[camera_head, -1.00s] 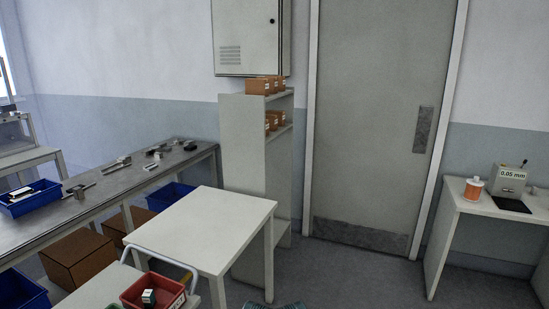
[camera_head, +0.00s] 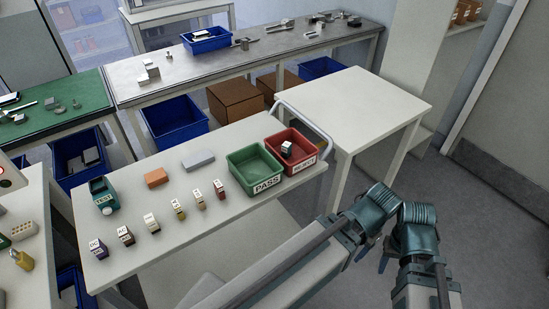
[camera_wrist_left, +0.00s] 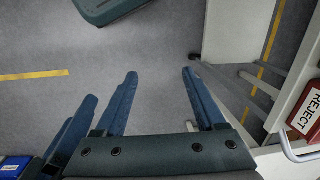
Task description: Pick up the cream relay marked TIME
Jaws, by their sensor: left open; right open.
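Several small relays stand in a row along the front of the white cart top in the head view. A cream relay (camera_head: 151,222) stands third from the left; its marking is too small to read. A dark relay (camera_head: 97,248) is at the row's near left end, and a yellowish one (camera_head: 178,208) is right of the cream one. My right gripper (camera_head: 412,258) is open and empty, beyond the cart's right end, far from the relays. My left gripper shows in the left wrist view (camera_wrist_left: 160,73), open and empty above bare floor; in the head view its fingers are mostly hidden.
A green PASS bin (camera_head: 254,172) and a red REJECT bin (camera_head: 291,152), holding a dark relay, stand at the cart's right. A teal TEST device (camera_head: 104,196), orange block (camera_head: 157,178) and grey block (camera_head: 198,159) lie behind the row. A white table (camera_head: 365,98) stands behind right.

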